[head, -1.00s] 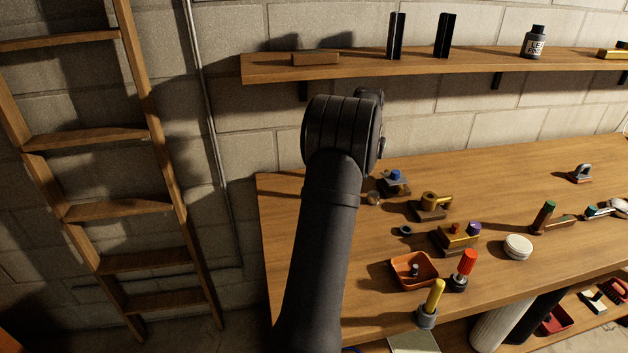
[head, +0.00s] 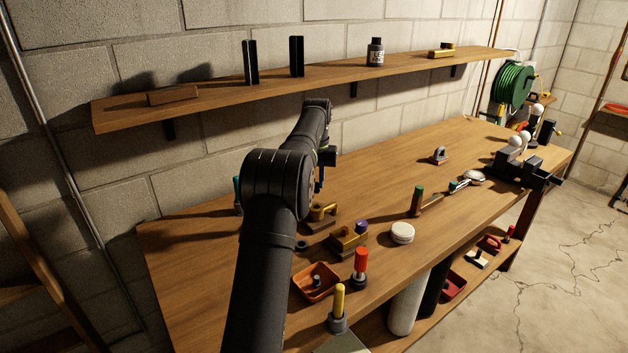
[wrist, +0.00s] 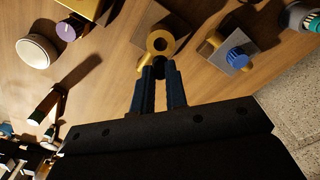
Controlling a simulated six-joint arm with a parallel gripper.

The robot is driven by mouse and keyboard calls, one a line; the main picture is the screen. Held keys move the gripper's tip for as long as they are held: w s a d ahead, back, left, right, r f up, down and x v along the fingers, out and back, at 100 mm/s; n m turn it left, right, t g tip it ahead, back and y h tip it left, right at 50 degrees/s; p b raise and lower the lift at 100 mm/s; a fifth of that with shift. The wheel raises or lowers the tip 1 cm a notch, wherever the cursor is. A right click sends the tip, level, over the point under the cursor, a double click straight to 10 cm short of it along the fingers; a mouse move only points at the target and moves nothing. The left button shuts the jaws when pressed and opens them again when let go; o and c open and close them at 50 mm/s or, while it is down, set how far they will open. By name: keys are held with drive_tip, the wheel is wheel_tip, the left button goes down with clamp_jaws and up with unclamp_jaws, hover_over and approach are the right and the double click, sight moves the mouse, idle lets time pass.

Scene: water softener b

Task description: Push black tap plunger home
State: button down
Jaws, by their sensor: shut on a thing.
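A brass tap body with a round open ring (wrist: 160,42) sits on a dark base on the bench. It also shows in the head view (head: 322,211). My gripper (wrist: 159,68) points at this ring in the wrist view. Its dark fingers are close together on a small black round piece (wrist: 159,61), which looks like the black plunger. This piece is right beside the ring; I cannot tell whether it touches it or how deep it sits. In the head view my gripper (head: 320,186) hangs just above and behind the brass body.
A blue-knobbed block (wrist: 237,57) stands close to the right of the tap in the wrist view. A brass block with a purple cap (head: 348,240), a white round tub (head: 402,233) and an orange tray (head: 316,282) stand nearby. The bench (head: 370,180) is clear behind them.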

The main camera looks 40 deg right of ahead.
drive_tip(key=shift+f, duration=2.25)
drive_tip(key=shift+a+f, duration=0.1)
drive_tip(key=shift+f, duration=0.15)
drive_tip(key=shift+f, duration=0.75)
drive_tip(key=c, duration=1.4)
unclamp_jaws()
drive_tip(key=shift+o, duration=0.2)
wheel_tip(320, 180, up, 17)
drive_tip(key=shift+r, duration=0.2)
drive_tip(key=shift+f, duration=0.1)
